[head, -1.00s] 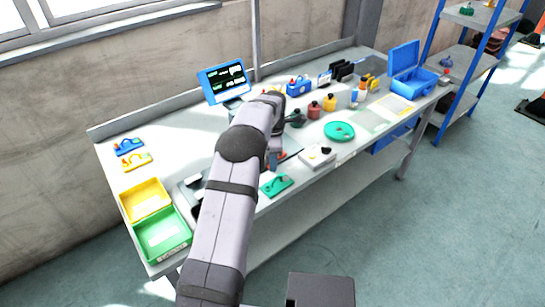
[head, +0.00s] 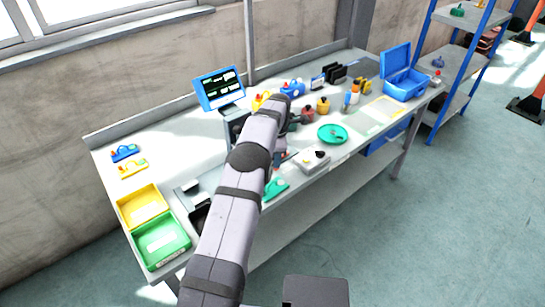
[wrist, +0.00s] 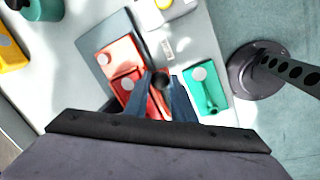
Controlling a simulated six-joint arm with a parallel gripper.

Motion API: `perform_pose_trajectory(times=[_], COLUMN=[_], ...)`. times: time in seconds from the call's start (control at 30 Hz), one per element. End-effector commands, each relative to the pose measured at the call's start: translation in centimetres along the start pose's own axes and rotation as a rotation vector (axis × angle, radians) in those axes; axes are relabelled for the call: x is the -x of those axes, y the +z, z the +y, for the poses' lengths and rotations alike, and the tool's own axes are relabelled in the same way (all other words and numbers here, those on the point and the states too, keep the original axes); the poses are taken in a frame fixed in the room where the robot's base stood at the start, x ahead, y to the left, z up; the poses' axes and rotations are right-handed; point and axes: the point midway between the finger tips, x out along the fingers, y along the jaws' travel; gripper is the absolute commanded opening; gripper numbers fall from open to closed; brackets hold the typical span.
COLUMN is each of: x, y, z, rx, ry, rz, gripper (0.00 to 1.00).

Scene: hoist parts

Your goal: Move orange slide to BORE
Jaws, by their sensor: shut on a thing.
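In the wrist view, the orange slide (wrist: 121,55) is a flat orange-red piece with a round pale spot and a raised block, lying over a grey plate (wrist: 98,40). My gripper (wrist: 161,82) is at its right side, shut on it at a dark round knob-like part between the fingertips. The fingers hide part of the slide. A small pale label (wrist: 167,48) lies beside it, too small to read; I cannot tell where BORE is. In the head view, my arm hides the gripper and most of the slide.
A green plate with a hook shape (wrist: 205,88) lies close right of my fingers. Yellow (head: 143,205) and green (head: 162,240) bins are at the bench's left end. A monitor (head: 219,88) stands behind.

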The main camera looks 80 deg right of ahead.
Motion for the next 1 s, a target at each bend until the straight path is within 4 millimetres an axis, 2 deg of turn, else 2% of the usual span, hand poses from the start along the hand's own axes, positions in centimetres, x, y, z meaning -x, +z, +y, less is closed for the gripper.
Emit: perform_pose_trajectory(times=[0.3,0.33,0.4,0.77,1.0], x=[0.1,0.1,0.1,0.2,2.4], y=[0.1,0.1,0.1,0.1,0.1], z=[0.1,0.1,0.1,0.1,0.1], rx=[0.000,0.000,0.000,0.000,0.000], ry=[0.003,0.003,0.003,0.002,0.004], rz=[-0.001,-0.001,-0.001,-0.001,-0.002], gripper=[0.00,0.28,0.41,0.41,0.41])
